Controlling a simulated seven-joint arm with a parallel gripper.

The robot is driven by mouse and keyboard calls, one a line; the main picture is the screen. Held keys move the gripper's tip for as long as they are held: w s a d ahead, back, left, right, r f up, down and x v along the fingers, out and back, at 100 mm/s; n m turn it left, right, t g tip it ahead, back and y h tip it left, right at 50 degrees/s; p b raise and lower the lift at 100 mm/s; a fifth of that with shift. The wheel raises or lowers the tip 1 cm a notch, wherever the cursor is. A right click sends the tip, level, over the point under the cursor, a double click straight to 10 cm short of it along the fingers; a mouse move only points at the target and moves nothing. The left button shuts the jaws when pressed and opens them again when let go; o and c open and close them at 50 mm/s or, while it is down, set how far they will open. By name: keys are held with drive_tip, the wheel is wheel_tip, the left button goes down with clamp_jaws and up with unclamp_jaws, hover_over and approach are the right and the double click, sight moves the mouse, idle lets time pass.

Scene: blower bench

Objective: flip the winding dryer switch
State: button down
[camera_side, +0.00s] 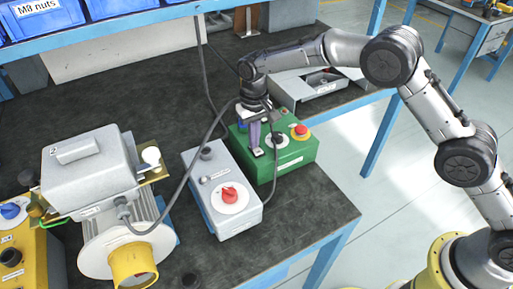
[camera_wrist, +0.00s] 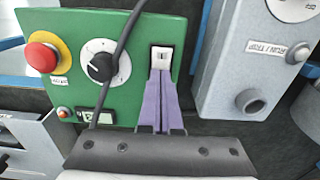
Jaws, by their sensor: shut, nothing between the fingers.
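A green control box (camera_side: 300,158) stands on the bench near its right end, and it also shows in the wrist view (camera_wrist: 60,18). A white rocker switch (camera_wrist: 161,57) is set in its face. The switch has a small label beside it that I cannot read, so I cannot confirm it is the winding dryer switch. My gripper (camera_side: 256,150) is shut and empty, with its purple fingers pointing down at this switch. In the wrist view the fingertips (camera_wrist: 161,71) lie at the switch's near edge; I cannot tell whether they touch it.
The green box also carries a black knob (camera_wrist: 102,65) and a red mushroom button (camera_side: 300,131). A grey box with a red knob (camera_side: 229,196) stands close beside it. A dark cable (camera_wrist: 124,40) crosses the green face near my fingers. A motor (camera_side: 90,170) stands left.

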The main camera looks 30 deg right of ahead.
wheel_tip(320, 180, up, 7)
idle(0.9)
